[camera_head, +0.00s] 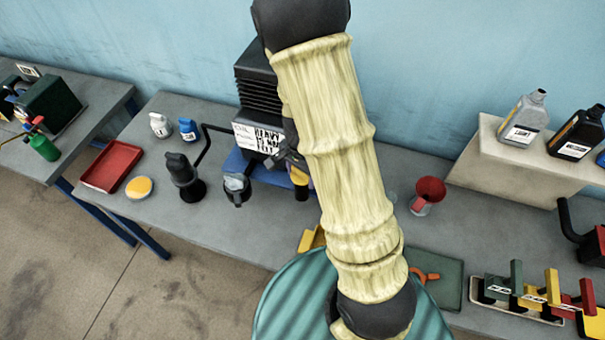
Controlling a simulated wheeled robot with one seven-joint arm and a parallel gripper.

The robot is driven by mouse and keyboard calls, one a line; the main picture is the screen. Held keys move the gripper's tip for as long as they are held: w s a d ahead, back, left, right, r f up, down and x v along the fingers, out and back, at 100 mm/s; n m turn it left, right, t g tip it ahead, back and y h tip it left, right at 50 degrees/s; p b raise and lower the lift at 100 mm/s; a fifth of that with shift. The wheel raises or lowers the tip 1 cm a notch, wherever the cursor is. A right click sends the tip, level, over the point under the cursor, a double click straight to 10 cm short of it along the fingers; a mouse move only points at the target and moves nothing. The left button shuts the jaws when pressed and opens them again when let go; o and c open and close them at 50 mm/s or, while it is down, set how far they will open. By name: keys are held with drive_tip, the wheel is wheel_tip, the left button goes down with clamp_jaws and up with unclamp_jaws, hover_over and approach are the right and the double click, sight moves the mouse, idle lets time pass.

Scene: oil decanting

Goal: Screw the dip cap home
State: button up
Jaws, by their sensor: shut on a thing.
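My gripper (291,159) is at the front right of a black finned machine (258,80), partly hidden by my sleeved arm. It is shut on a small yellow piece (299,176) that looks like the dip cap. A dark part shows just below the yellow piece. The arm hides its right side, so I cannot tell how it sits or how far it is seated. The machine carries a white label (257,138) and stands on a blue base (240,166).
A grey jug (236,188) and a black can (182,172) stand left of my gripper. Farther left are a yellow-topped round dish (139,187) and a red tray (111,166). A red funnel (431,188) stands right of my arm. The bench between funnel and arm is mostly clear.

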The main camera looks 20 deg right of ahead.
drive_tip(key=shift+m, duration=0.7)
drive_tip(key=o, duration=1.3)
drive_tip(key=shift+r+p, duration=3.6)
drive_tip(key=shift+f, duration=0.1)
